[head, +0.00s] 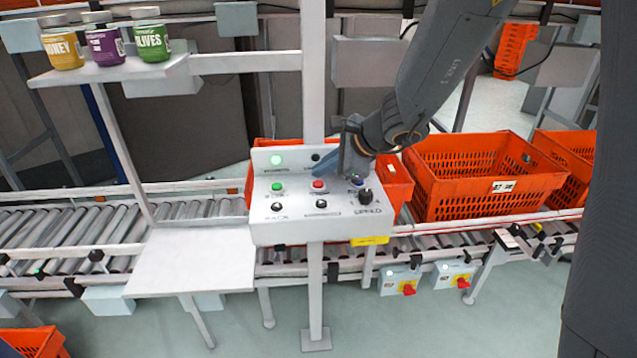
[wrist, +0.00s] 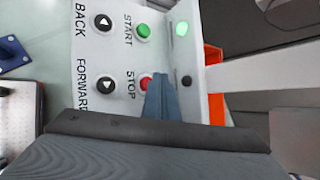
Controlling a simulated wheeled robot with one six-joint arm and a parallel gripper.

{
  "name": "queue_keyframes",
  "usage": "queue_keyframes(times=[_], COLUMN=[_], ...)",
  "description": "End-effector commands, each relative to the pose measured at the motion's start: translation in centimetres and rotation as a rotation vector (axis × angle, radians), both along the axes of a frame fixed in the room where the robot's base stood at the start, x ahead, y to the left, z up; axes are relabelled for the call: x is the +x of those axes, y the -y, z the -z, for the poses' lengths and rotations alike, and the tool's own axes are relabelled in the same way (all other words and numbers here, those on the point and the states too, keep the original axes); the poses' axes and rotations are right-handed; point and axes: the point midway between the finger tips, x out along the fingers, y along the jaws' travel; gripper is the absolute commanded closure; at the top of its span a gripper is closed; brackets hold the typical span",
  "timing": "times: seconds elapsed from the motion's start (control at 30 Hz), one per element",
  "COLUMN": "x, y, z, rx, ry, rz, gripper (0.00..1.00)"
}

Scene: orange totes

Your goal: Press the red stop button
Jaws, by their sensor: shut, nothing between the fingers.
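In the wrist view the stop button (wrist: 146,82) is beside the word STOP and partly covered by my fingers. My gripper (head: 322,170) is shut and empty, with its blue fingertips at the stop button. The gripper also shows in the wrist view (wrist: 160,82), over the button's edge. I cannot tell whether the fingertips touch the button. A green start button (head: 277,186) is to the left, and a green lamp (head: 275,160) glows above it.
Orange crates (head: 470,212) stand behind on the roller conveyor (head: 190,205). Jars (head: 103,45) stand on a shelf at the upper left.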

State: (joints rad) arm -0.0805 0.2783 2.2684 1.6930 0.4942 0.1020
Motion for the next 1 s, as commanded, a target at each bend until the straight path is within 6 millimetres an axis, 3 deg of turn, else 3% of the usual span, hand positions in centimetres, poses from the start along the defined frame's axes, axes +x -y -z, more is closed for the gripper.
queue_keyframes(times=[1.0], x=[-0.02], y=[0.0], z=[0.84], rx=[0.0], ry=[0.0], rz=[0.0], gripper=[1.0])
